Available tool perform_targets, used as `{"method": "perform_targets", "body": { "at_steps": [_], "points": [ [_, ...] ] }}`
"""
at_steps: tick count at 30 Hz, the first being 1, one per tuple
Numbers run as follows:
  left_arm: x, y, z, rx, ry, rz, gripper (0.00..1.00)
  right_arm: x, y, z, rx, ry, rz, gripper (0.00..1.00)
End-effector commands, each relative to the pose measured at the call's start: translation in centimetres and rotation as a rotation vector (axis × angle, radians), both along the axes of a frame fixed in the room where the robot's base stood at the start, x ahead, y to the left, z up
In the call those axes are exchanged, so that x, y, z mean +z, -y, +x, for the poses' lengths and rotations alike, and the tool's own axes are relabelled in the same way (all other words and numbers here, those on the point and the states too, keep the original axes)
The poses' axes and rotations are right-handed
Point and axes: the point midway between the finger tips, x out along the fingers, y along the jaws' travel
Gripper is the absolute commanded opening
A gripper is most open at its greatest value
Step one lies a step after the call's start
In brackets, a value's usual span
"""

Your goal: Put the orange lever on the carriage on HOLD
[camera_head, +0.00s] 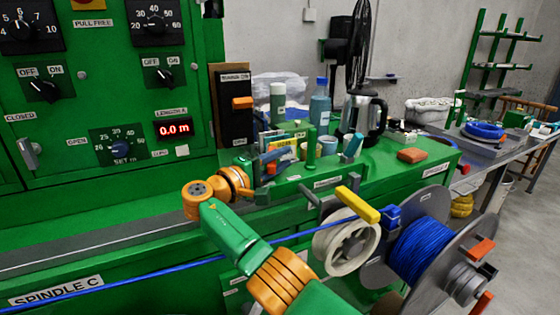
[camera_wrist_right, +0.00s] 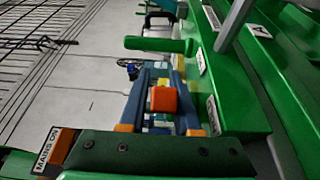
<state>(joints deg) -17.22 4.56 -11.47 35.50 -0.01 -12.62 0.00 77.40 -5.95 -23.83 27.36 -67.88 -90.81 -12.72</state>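My right gripper (camera_head: 272,162) is beside the small carriage area at the machine's edge, below the dark MAINS ON panel (camera_head: 236,125). In the right wrist view its two blue-grey fingers (camera_wrist_right: 163,85) stand apart, with an orange block (camera_wrist_right: 163,100) showing between them. This may be the orange lever; I cannot tell whether the fingers touch it. In the head view my gripper partly hides this spot. My left gripper is not in view.
A blue cable (camera_head: 160,270) runs to a blue spool (camera_head: 424,250) at right, past a white reel (camera_head: 345,243) and a yellow handle (camera_head: 357,205). Bottles, a kettle (camera_head: 363,115) and an orange brick (camera_head: 412,155) stand on the green bench. A display (camera_head: 173,130) reads 0.0 m.

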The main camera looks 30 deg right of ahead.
Motion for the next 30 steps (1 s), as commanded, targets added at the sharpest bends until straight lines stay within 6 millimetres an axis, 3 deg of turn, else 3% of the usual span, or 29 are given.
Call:
{"method": "perform_targets", "body": {
  "at_steps": [1, 2, 11, 21, 30],
  "points": [
    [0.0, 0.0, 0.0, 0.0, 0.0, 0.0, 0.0, 0.1, 0.0, 0.0, 0.0, 0.001, 0.0, 0.47],
    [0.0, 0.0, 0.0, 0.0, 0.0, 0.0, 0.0, 0.0, 0.0, 0.0, 0.0, 0.0, 0.0, 0.55],
    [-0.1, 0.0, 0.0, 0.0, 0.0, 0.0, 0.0, -0.2, -0.2, 0.0, 0.002, -0.002, 0.003, 0.55],
    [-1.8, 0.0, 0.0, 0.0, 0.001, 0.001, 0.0, -0.3, -6.1, -1.7, 0.001, -0.002, 0.003, 0.55],
    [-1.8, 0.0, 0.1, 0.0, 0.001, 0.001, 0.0, -0.1, -6.7, -1.9, 0.0, -0.002, 0.003, 0.55]
  ]
}}
